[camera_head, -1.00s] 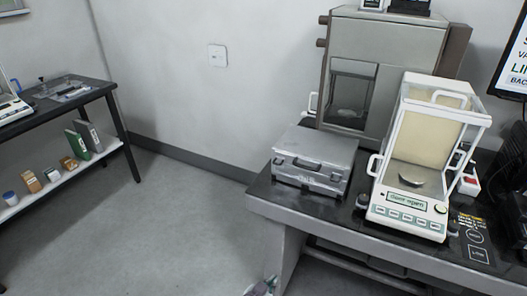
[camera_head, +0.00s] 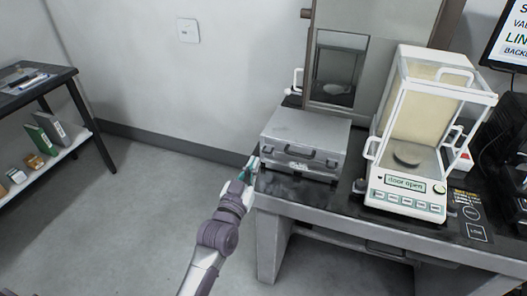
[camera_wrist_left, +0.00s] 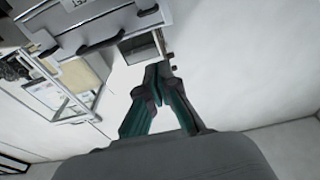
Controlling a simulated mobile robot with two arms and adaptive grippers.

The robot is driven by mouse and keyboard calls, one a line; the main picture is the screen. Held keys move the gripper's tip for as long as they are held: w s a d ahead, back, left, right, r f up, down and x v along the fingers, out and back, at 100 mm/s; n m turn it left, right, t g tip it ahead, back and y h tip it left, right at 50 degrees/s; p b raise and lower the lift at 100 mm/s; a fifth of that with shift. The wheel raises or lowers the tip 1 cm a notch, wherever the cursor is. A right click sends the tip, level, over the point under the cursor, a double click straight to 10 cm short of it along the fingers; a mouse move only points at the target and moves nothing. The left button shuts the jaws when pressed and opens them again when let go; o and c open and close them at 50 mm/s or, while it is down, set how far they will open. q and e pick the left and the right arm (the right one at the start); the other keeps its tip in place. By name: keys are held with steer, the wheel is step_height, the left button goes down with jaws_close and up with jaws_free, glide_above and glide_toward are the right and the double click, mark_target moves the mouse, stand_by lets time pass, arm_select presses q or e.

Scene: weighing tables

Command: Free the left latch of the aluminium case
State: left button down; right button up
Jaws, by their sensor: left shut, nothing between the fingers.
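The closed aluminium case (camera_head: 308,128) sits on the dark bench top, left of the balance. Its front carries a dark handle (camera_head: 298,152) with a small latch at each side. The left latch (camera_head: 267,149) is near the front left corner; whether it is fastened is too small to tell. My left gripper (camera_head: 250,166) is shut and empty, just in front and left of that corner, apparently apart from the case. In the left wrist view the fingertips (camera_wrist_left: 158,74) meet, with the case front (camera_wrist_left: 85,28) upside down at upper left. My right gripper is not in view.
The balance (camera_head: 406,190), showing "door open", stands right of the case. A grey cabinet with a window (camera_head: 338,75) stands behind. The bench's left edge lies close to my gripper. Open floor is to the left, with a dark side table (camera_head: 35,85) beyond.

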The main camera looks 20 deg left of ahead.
arm_select(q)
steer(key=w, duration=0.3)
steer(key=w+f, duration=0.1)
steer(key=w, duration=0.2)
steer(key=w+p, duration=0.1)
steer(key=w, duration=0.2)
steer(key=shift+w+d+f, duration=0.1)
steer(key=shift+w+f, duration=0.1)
steer(key=shift+f, duration=0.15)
steer(key=shift+s+f, duration=0.2)
steer(key=shift+f, duration=0.3)
